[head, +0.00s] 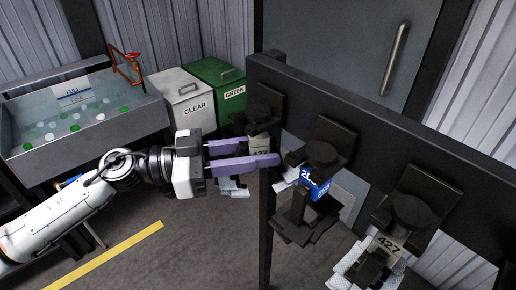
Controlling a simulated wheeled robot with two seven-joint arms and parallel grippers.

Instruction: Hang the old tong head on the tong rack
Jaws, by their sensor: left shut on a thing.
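A dark tong head with a blue label (318,189) and dark jaws is at the middle holder of the tong rack (350,108). I cannot tell whether its weight rests on the holder. My left gripper (262,156), with purple fingers, reaches in from the left. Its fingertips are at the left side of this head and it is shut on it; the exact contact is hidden. A tong head labelled 427 (259,145) hangs at the left holder, partly behind the fingers. Another labelled 427 (388,245) hangs at the right holder. My right gripper is not in view.
A grey tray (95,138) with green and white pieces stands at the back left. A white CLEAR bin (187,92) and a GREEN bin (218,78) stand behind my gripper. The rack's dark post (266,225) is close to the fingers. Floor at lower left is clear.

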